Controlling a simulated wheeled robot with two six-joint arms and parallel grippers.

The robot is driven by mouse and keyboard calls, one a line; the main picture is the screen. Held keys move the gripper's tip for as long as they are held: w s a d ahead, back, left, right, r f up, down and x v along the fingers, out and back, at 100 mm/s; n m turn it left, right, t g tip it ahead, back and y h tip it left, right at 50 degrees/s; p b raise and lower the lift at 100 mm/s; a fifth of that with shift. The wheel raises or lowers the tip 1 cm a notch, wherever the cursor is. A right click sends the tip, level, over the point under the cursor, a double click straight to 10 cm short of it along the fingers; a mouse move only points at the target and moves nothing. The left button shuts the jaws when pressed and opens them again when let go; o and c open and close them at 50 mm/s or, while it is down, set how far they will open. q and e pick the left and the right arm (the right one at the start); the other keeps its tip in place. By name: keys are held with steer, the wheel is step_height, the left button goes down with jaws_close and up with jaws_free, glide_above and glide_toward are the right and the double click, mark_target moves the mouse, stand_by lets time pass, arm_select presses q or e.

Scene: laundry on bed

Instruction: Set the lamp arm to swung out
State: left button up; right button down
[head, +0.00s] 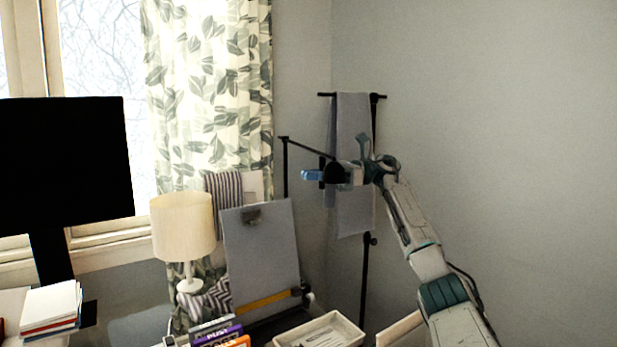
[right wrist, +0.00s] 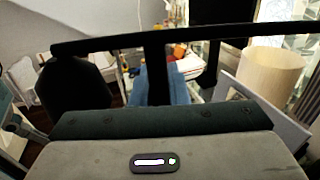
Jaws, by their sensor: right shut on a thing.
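The black lamp arm (head: 308,149) runs from the top of a thin black post (head: 285,168) down to the right, toward a dark rounded lamp head (head: 335,173). My right gripper (head: 322,175) is at the lamp head's end of the arm, blue fingertips pointing left, and is shut on the lamp arm. In the right wrist view the lamp arm (right wrist: 200,37) crosses as a long black bar, with the dark lamp head (right wrist: 75,88) at left. The exact grip is partly hidden by the lamp head. My left gripper is not in view.
A grey towel (head: 354,205) hangs on a black stand behind my right gripper. A white table lamp (head: 183,228), a clipboard (head: 262,255), books (head: 218,332) and a white tray (head: 330,331) are below. A black monitor (head: 65,155) stands at left. The wall at right is clear.

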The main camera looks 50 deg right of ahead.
steer(key=shift+f, duration=0.2)
steer(key=c, duration=1.7)
jaws_free()
steer(key=shift+s, duration=0.1)
steer(key=o, duration=0.3)
steer(key=shift+s+d, duration=0.2)
steer(key=shift+s, duration=0.05)
steer(key=shift+s+d+r, duration=0.15)
steer(key=shift+d, duration=0.15)
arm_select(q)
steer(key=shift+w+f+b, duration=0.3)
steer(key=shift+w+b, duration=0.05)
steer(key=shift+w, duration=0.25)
arm_select(e)
steer(key=v, duration=1)
